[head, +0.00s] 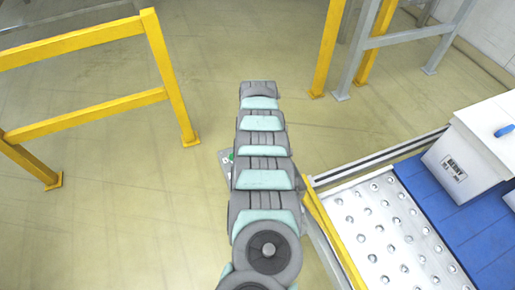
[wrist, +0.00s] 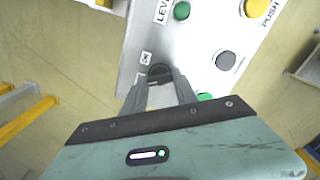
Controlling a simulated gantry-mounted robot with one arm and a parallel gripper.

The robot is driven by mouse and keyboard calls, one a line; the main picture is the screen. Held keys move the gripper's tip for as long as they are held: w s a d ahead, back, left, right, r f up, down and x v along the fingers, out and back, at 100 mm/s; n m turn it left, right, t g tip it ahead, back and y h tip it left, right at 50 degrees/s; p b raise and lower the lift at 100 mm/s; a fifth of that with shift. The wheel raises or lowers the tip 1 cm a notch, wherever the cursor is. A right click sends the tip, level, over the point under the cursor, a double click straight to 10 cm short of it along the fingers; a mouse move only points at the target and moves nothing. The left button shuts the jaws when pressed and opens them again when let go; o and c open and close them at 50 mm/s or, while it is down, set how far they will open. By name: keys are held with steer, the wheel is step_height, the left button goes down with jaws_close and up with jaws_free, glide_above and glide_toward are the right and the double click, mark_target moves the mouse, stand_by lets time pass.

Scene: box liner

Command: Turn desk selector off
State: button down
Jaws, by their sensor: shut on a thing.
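A grey control panel (wrist: 200,35) fills the upper middle of the wrist view. The desk selector is a black round knob (wrist: 159,71) near the panel's left edge, beside a small white symbol label (wrist: 146,58). My gripper (wrist: 161,80) reaches up to the knob from below, with its fingers shut on it. The fingers hide the knob's lower part, and I cannot tell which way it points. In the head view, only a small edge of the panel (head: 225,168) shows behind my arm; my gripper is hidden there.
The panel also carries a green button (wrist: 182,10), a yellow push button (wrist: 256,7), a dark grey button (wrist: 225,60) and a partly covered green one (wrist: 205,97). Yellow railing (head: 85,105) stands left. A roller-ball table (head: 385,235) and white box (head: 470,150) are right.

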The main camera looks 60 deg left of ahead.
steer(key=c, duration=1)
jaws_free()
steer(key=shift+o, duration=0.2)
step_height(320, 180, up, 11)
steer(key=shift+f, duration=0.1)
